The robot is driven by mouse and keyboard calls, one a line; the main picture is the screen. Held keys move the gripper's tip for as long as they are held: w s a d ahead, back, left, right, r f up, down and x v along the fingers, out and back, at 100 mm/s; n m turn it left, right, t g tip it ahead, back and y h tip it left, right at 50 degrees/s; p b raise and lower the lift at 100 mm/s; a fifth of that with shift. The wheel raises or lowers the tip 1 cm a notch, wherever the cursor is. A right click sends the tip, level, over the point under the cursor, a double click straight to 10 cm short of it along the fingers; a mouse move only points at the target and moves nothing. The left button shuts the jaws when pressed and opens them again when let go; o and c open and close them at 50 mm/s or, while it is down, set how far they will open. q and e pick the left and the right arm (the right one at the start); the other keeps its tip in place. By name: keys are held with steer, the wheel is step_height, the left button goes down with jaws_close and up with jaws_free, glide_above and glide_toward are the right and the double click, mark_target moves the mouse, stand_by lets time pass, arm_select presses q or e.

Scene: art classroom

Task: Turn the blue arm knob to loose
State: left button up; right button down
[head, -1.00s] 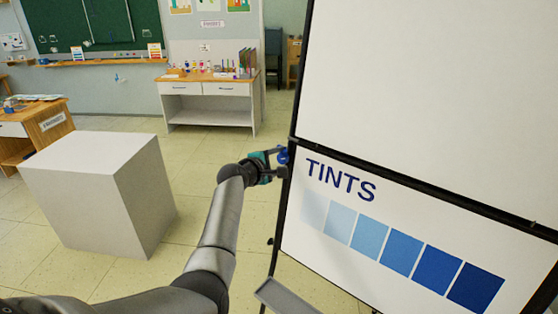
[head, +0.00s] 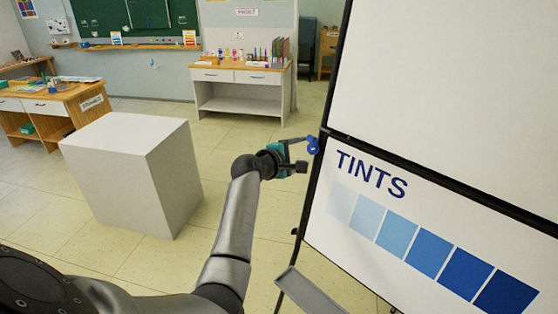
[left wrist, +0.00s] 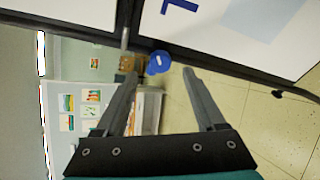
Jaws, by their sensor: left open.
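The blue arm knob (head: 313,145) sits at the left edge of the easel board, near the bar between the two panels. It also shows in the left wrist view (left wrist: 158,63), just beyond the fingertips and between them in line. My left gripper (head: 304,153) is open, with its fingers pointing at the knob. In the left wrist view the gripper (left wrist: 160,76) has a clear gap between its fingers and holds nothing. I cannot read any loose or tight mark on the knob. My right gripper is not in view.
The easel's lower panel (head: 345,240) shows the word TINTS and a row of blue squares. A ledge (head: 308,292) juts out below it. A white block (head: 120,150) stands left of my arm. A desk (head: 240,90) with art supplies stands behind. Floor is free between.

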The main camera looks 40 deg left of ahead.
arm_select(q)
steer(key=v, duration=1)
steer(key=shift+s, duration=0.15)
